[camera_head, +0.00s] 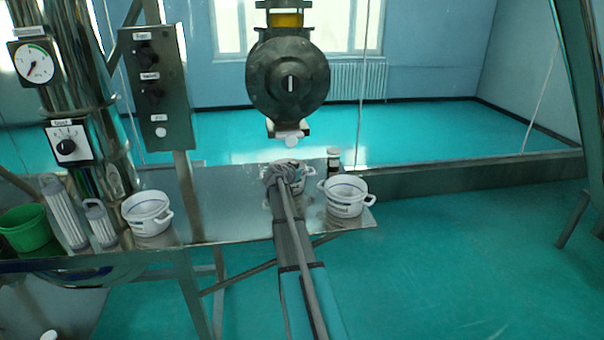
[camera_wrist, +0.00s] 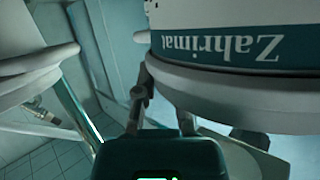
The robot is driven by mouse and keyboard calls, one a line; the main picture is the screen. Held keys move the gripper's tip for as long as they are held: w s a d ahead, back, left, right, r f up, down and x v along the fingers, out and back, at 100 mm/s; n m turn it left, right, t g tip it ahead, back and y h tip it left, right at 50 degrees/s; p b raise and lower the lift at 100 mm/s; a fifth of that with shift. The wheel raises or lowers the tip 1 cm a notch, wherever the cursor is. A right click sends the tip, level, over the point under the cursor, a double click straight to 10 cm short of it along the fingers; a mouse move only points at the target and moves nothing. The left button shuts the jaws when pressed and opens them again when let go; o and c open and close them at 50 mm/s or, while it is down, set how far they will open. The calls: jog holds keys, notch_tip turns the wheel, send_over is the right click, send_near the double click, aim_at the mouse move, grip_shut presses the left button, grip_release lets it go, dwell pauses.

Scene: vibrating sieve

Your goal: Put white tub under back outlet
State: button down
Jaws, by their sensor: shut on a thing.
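A white tub (camera_head: 294,178) with two handles stands at the middle of the metal shelf, partly hidden behind my gripper (camera_head: 283,173). My gripper is shut on this tub. In the wrist view the tub (camera_wrist: 235,70) fills the upper right, with an upside-down "Zahrimat" label, and my gripper (camera_wrist: 192,105) is against it. A grey rounded outlet housing (camera_head: 288,85) hangs above the middle tub, with a small white piece (camera_head: 291,140) below it. I cannot tell from the label which outlet this is. The grip point is mostly hidden in the head view.
Other white tubs stand on the shelf (camera_head: 225,205), one at the right (camera_head: 345,197) and one at the left (camera_head: 147,214). A dark jar (camera_head: 333,159) is behind the middle. White ribbed cylinders (camera_head: 64,210), a green bucket (camera_head: 27,228) and a control box (camera_head: 157,90) are at the left.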

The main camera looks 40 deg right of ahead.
jog(key=shift+f, duration=0.15)
jog(key=c, duration=0.8)
grip_release()
jog(key=shift+o, duration=0.2)
jog(key=shift+r, duration=0.25)
jog(key=p+v, duration=0.4)
jog(key=v, duration=0.8)
jog(key=s+a+f+n+g+y, duration=0.1)
jog(key=s+a+f+n+y, duration=0.3)
jog(key=a, duration=1)
jog(key=s+a+f+n+g+y, duration=0.2)
jog(key=s+a+f+n+y, duration=0.2)
jog(key=s+a, duration=0.5)
jog(key=s+a+f+n+g+y, duration=0.1)
jog(key=s+a+f+n+y, duration=0.3)
jog(key=a, duration=1.6)
jog(key=s+n+y, duration=0.1)
jog(key=s+n, duration=0.2)
jog(key=shift+s+a, duration=0.35)
